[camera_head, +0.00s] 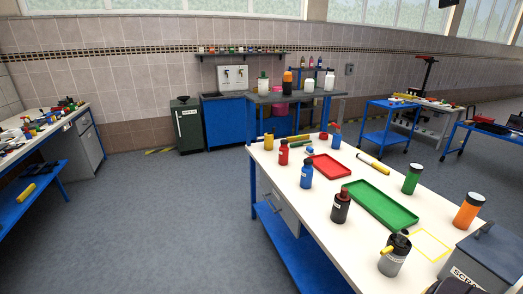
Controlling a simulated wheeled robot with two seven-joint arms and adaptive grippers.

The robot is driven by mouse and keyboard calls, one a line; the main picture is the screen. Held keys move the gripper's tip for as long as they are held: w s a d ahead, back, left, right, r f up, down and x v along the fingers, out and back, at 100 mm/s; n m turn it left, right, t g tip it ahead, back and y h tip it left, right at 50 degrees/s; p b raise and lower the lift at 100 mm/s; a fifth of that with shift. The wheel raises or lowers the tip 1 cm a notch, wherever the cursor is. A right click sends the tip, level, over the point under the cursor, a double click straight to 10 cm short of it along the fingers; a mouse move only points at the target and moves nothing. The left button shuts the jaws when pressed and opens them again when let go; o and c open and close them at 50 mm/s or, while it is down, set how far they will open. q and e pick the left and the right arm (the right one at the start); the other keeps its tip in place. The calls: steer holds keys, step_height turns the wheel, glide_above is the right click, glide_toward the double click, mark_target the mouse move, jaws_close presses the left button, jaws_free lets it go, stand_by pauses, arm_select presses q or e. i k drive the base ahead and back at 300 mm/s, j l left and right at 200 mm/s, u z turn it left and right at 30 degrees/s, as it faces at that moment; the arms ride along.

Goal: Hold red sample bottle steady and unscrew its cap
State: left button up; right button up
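The red sample bottle (283,155) stands upright at the far left part of the white-topped workbench (290,207). It has a dark cap (284,142) on top and a pale label on its side. Nothing is touching the bottle. Neither of my grippers shows in the head view.
A blue bottle (306,177) and a dark bottle with a reddish top (341,207) stand nearer. A yellow object (268,141) stands behind left. Red (328,169) and green (378,208) trays lie to the right. Green (412,181) and orange (467,213) bottles stand farther right.

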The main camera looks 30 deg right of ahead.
mark_target(283, 149)
steer(key=i+z, duration=0.25)
steer(key=i, duration=0.3)
steer(key=i+j+z, duration=0.1)
steer(key=i+z, duration=0.15)
steer(key=i, duration=0.25)
steer(key=i+j+z, duration=0.25)
steer(key=i, duration=0.3)
steer(key=i+j+z, duration=0.85)
steer(key=j, duration=0.2)
steer(key=i+j+z, duration=0.15)
steer(key=j, duration=0.25)
steer(key=j+z, duration=0.2)
steer(key=j, duration=0.2)
steer(key=i+j+z, duration=0.2)
steer(key=j, duration=0.2)
steer(key=k, duration=0.1)
